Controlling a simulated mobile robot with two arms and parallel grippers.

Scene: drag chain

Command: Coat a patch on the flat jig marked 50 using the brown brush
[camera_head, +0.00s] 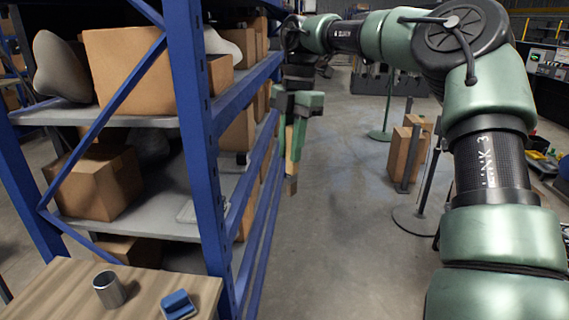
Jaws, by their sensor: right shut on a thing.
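My right gripper (292,140) hangs pointing down beside the blue shelving, over the open floor. It is shut on a brown brush (292,178), whose lower part sticks out below the fingers. My left gripper is not in view. I cannot make out a flat jig marked 50.
A blue shelving rack (203,150) with cardboard boxes (125,68) stands at the left, close to my right gripper. A wooden table (60,290) at the lower left bears a metal cup (109,289) and a blue object (178,304). Stacked boxes (402,155) and posts stand farther back.

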